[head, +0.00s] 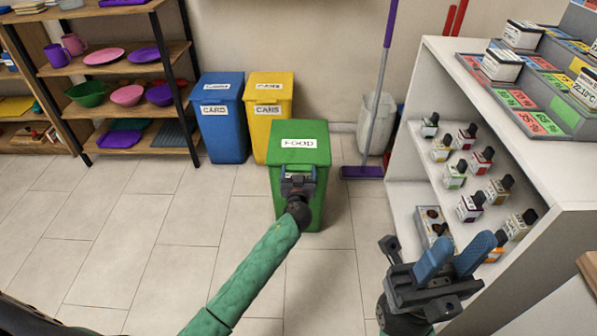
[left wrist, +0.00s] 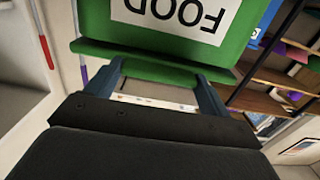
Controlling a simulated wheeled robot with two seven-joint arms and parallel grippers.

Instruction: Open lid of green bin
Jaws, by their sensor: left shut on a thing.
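The green bin (head: 286,205) stands on the tiled floor in the middle of the head view. Its lid (head: 286,160) has a white FOOD label (head: 299,143) and looks down on the bin. In the left wrist view the lid's green front edge (left wrist: 140,64) crosses between my fingers, with the FOOD label (left wrist: 170,14) upside down beyond it. My left gripper (head: 298,175) is at the front of the lid, shut on its edge. The arm hides part of the bin's front. My right gripper (head: 455,252) is at the lower right, fingers apart, empty.
A blue bin (head: 221,135) and a yellow bin (head: 263,130) stand behind left of the green one. A purple broom (head: 362,171) and pale bin (head: 376,125) are behind right. A white shelf unit (head: 405,185) bounds the right. Floor at left is clear.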

